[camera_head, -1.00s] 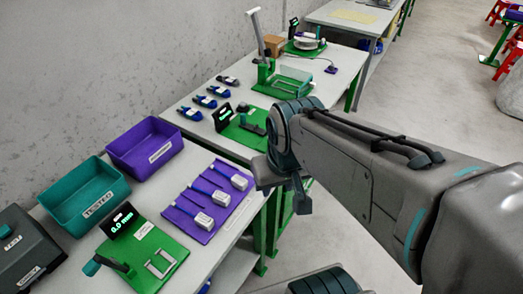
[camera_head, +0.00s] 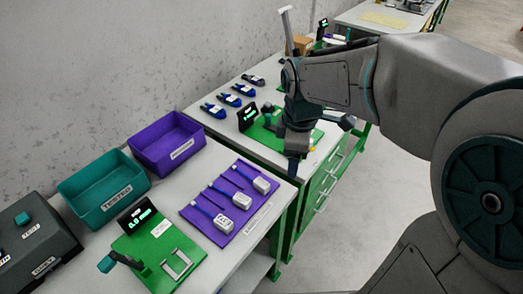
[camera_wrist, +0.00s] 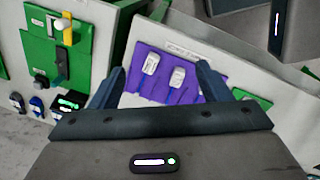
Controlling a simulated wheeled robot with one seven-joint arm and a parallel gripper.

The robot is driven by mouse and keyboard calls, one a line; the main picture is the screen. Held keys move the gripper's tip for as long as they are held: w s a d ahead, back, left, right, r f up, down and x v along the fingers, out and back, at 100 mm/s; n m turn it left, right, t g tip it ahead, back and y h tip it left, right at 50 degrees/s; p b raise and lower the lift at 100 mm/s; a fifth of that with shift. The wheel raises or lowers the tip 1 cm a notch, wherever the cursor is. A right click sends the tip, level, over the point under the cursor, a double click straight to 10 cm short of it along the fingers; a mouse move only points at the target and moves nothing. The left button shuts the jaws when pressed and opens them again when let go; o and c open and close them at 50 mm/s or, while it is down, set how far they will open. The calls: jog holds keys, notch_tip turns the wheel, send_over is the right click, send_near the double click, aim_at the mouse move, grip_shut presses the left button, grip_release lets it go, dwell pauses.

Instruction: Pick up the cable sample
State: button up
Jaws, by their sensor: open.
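Three cable samples with white connectors and blue cables lie side by side on a purple mat (camera_head: 198,225). The far sample (camera_head: 262,186), the middle sample (camera_head: 242,201) and the near sample (camera_head: 225,222) show in the head view. My gripper (camera_head: 293,168) is above and to the right of the mat, apart from the samples. In the wrist view my gripper (camera_wrist: 161,68) is open and empty. Two white connectors (camera_wrist: 151,64) (camera_wrist: 177,76) appear between its fingers; the third sample is not clearly visible there.
A purple bin (camera_head: 166,143) and a teal "TESTED" bin (camera_head: 103,190) stand behind the mat. A green gauge fixture (camera_head: 158,248) stands at the near left, beside a dark box (camera_head: 38,250). Blue tools (camera_head: 229,99) lie on the far table.

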jog(key=w+a+f+n+g+b, duration=0.1)
jog(key=w+a+f+n, duration=0.6)
jog(key=n, duration=0.5)
send_over(262, 183)
notch_tip(262, 183, down, 7)
jog(key=shift+w+a+r, duration=0.1)
jog(key=shift+w, duration=0.05)
jog(key=shift+f, duration=2.75)
jog(key=c, duration=1.1)
